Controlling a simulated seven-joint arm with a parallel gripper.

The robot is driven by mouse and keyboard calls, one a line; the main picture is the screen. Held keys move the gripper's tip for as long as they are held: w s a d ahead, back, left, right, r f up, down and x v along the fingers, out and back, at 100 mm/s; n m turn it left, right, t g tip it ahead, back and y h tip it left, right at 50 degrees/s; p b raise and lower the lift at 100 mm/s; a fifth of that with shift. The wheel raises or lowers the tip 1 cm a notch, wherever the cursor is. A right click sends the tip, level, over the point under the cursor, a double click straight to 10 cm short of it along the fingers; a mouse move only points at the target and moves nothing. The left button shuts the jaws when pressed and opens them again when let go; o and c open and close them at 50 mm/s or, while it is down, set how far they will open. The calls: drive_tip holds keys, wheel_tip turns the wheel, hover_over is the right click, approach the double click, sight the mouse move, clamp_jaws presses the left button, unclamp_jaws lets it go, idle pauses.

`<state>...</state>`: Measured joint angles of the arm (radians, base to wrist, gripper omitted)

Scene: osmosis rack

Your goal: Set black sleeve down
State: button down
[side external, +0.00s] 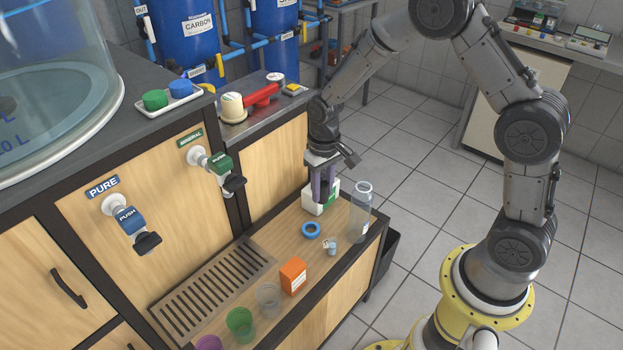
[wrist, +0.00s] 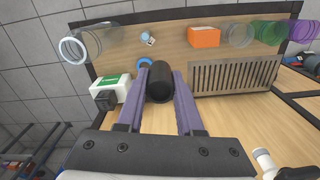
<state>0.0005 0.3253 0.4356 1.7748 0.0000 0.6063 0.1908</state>
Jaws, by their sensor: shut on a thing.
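My gripper (side external: 322,190) points down over the right end of the wooden counter, beside a white and green box. In the wrist view, its two purple fingers (wrist: 162,76) are closed on the black sleeve (wrist: 160,84), a dark cylinder held between the fingertips. The side view does not show the sleeve clearly; the fingers and wrist hide it. I cannot tell whether its lower end touches the counter.
The white and green box (side external: 314,204) is close by the gripper. A clear bottle (side external: 360,212), a blue ring (side external: 311,230), a small vial (side external: 330,246), an orange box (side external: 292,276) and cups (side external: 240,324) line the counter's front. A slotted drain (side external: 212,290) lies left.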

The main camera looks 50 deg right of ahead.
drive_tip(key=shift+s+n, duration=0.2)
drive_tip(key=shift+n, duration=0.9)
drive_tip(key=shift+w+f, duration=0.1)
drive_tip(key=shift+w, duration=0.2)
drive_tip(key=s+a+f+m, duration=0.1)
drive_tip(key=s+f+m, duration=0.1)
drive_tip(key=s+f, duration=0.8)
hover_over(301, 253)
wheel_tip(301, 253, down, 12)
drive_tip(key=shift+s+r, duration=0.1)
drive_tip(key=shift+s, duration=0.05)
drive_tip(key=shift+f, duration=1.65)
